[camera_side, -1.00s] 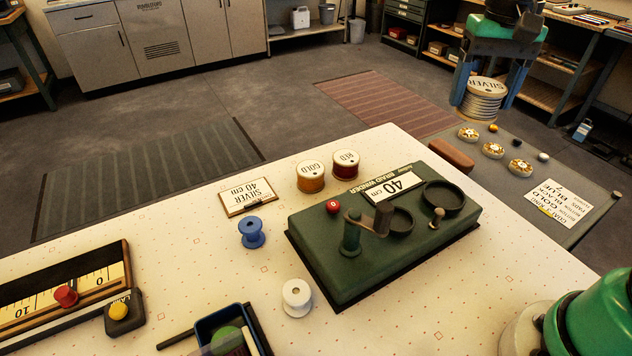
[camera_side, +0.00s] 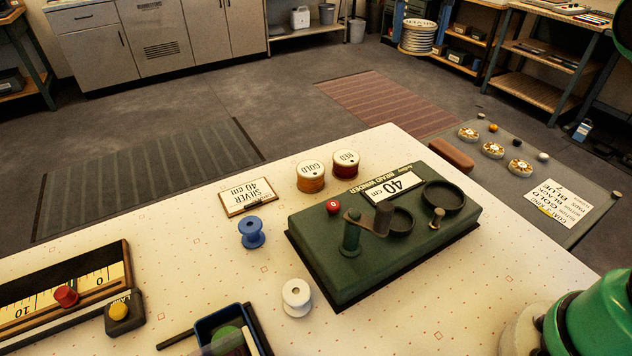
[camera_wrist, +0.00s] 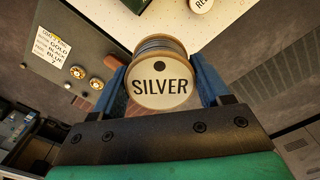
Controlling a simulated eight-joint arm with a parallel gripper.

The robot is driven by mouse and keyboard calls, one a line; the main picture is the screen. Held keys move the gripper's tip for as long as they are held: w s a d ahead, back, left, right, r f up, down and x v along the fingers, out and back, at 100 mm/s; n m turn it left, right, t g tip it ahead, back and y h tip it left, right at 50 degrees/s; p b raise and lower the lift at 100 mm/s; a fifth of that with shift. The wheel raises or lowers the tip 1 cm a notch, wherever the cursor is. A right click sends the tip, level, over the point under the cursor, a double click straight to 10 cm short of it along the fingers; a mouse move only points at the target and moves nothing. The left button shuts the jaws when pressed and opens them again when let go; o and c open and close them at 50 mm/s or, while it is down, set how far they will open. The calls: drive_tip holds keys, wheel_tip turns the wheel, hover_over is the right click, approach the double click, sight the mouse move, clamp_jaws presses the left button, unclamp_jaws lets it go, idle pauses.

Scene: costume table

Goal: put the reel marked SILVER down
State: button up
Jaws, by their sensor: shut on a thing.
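The reel marked SILVER (camera_wrist: 160,92) is between the blue fingers of my gripper (camera_wrist: 160,80), which is shut on it. Its label faces the wrist camera. In the side view the reel (camera_side: 418,38) is held up at the top, with pale thread and a white end, clear of the table. The arm above my gripper (camera_side: 419,46) is cut off by the frame edge. On the table are a GOLD reel (camera_side: 310,180), a RED reel (camera_side: 345,166) and a card reading SILVER 40 cm (camera_side: 247,197).
A green braid winder (camera_side: 330,270) fills the table's middle right. A blue spool (camera_side: 252,233) and a white spool (camera_side: 296,297) stand left of it. A grey side surface (camera_side: 566,170) holds several discs, balls and a card. Bare tabletop (camera_side: 180,260) lies to the left.

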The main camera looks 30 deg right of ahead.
sight(380, 158)
drive_tip(key=w+f, duration=0.1)
drive_tip(key=f, duration=0.7)
drive_tip(key=w+f, duration=0.1)
drive_tip(key=f, duration=0.7)
drive_tip(key=w+f, duration=0.2)
drive_tip(key=f, duration=0.6)
drive_tip(key=shift+d, duration=0.15)
drive_tip(key=o, duration=1.3)
drive_tip(key=shift+f, duration=0.1)
